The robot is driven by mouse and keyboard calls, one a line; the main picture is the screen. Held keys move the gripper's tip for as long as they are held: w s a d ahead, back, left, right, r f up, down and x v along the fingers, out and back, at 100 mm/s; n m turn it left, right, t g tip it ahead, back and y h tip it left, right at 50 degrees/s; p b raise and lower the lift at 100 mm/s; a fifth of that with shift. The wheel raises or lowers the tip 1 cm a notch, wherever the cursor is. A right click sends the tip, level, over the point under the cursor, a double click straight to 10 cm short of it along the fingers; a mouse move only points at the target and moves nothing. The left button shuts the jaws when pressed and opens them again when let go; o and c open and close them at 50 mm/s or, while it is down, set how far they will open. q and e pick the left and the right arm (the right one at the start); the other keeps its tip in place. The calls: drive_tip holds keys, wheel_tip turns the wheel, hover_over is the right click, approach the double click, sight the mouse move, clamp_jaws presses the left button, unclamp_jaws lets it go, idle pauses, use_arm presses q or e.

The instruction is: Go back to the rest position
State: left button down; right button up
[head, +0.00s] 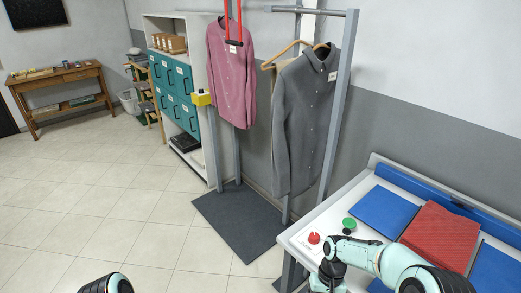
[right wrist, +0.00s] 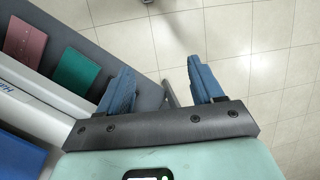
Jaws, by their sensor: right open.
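My right arm comes in at the lower right of the head view, beside the white table (head: 300,238). In the right wrist view my right gripper (right wrist: 160,72) has its two blue fingers apart, with nothing between them. Below and beyond the fingers is tiled floor. Only a rounded part of my left arm shows at the bottom edge of the head view. The left gripper is out of frame.
The table holds a red folded cloth (head: 439,236), blue pads (head: 384,211), a red button (head: 314,238) and a green button (head: 349,223). A pink shirt (head: 231,75) and grey shirt (head: 300,120) hang on rails behind. Floor at left is clear.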

drive_tip(key=s+a+f+m+t+y, duration=0.1)
drive_tip(key=s+a+f, duration=0.1)
drive_tip(key=s+f, duration=0.35)
drive_tip(key=s+a+f+y, duration=0.1)
drive_tip(key=s+f, duration=0.1)
drive_tip(key=f, duration=0.6)
drive_tip(key=s+a+f+m+t, duration=0.1)
drive_tip(key=s+f+m+t, duration=0.1)
drive_tip(key=s+f, duration=0.5)
drive_tip(key=s, duration=0.4)
drive_tip(key=shift+s+a+f, duration=0.15)
drive_tip(key=shift+a, duration=0.2)
